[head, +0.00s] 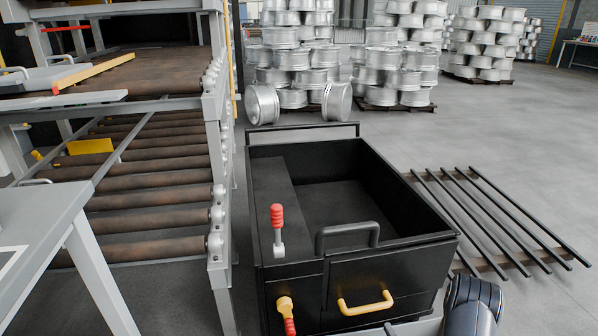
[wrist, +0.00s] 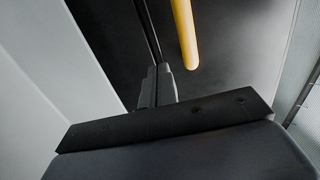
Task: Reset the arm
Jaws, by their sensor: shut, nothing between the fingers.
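My gripper (wrist: 147,30) shows in the wrist view as two thin dark fingers lying close together, shut and empty. A yellow bar (wrist: 186,35) is just right of the fingers, apart from them in the picture, against a dark surface. It looks like the yellow handle (head: 366,303) on the front of the black cart (head: 408,275) in the head view. A dark rounded link of my arm (head: 473,305) shows at the lower right of the head view, close to the cart's front right corner. My fingers cannot be made out clearly in the head view.
The cart has a red-tipped lever (head: 277,228) and an open, empty-looking bin. A roller rack (head: 150,190) stands left, with a grey table (head: 40,215) in front. Dark rods (head: 490,220) lie right of the cart. Wheel stacks (head: 395,60) stand behind; floor at right is clear.

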